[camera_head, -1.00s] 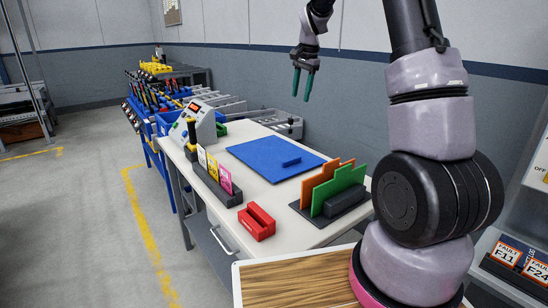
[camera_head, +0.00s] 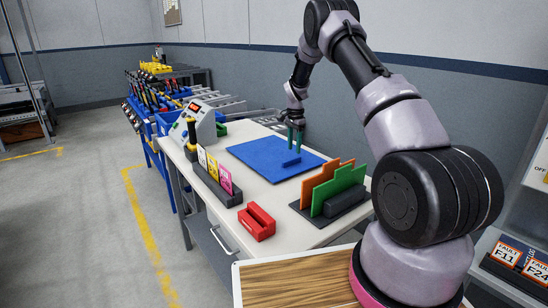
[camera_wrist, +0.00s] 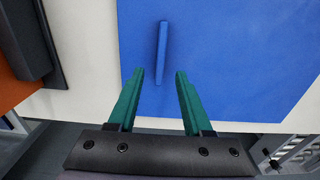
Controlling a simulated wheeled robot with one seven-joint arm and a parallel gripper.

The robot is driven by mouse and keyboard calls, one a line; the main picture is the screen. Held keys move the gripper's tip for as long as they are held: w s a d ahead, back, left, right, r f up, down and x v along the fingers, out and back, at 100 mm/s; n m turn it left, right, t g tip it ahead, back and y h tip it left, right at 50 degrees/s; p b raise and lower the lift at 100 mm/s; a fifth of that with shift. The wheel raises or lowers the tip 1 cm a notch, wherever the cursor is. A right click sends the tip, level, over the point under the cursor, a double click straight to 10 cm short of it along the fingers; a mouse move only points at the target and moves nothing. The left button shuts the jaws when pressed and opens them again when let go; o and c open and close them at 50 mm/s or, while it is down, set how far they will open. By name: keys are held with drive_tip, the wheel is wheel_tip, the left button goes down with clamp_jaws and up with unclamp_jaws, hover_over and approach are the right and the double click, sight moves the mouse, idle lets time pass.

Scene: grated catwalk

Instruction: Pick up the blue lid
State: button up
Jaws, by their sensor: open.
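The blue lid (camera_head: 262,157) is a flat blue panel lying on the white workbench, with a raised bar handle (camera_head: 291,162) near its right edge. In the wrist view the lid (camera_wrist: 240,60) fills the upper right, and its handle (camera_wrist: 161,52) stands upright in the picture, ahead of the fingertips. My gripper (camera_head: 295,141) is above the lid near the handle, with green fingers pointing down. In the wrist view my gripper (camera_wrist: 157,72) is open and empty, its fingers either side of the handle's near end in the picture. I cannot tell the exact height gap.
Orange and green upright panels (camera_head: 340,187) in a dark holder stand at the bench's near right. A red block (camera_head: 257,222), a dark card holder (camera_head: 215,178) and a control box (camera_head: 198,125) line the left side. White bench top (camera_head: 275,195) is bare around the lid.

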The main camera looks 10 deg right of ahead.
drive_tip(key=shift+s+a+f, duration=0.1)
drive_tip(key=shift+a+f, duration=0.15)
drive_tip(key=shift+f, duration=1.1)
drive_tip(key=shift+s+a+f, duration=0.1)
drive_tip(key=shift+a+f, duration=0.1)
drive_tip(key=shift+f, duration=1.15)
clamp_jaws()
drive_tip(key=shift+w+r, duration=0.1)
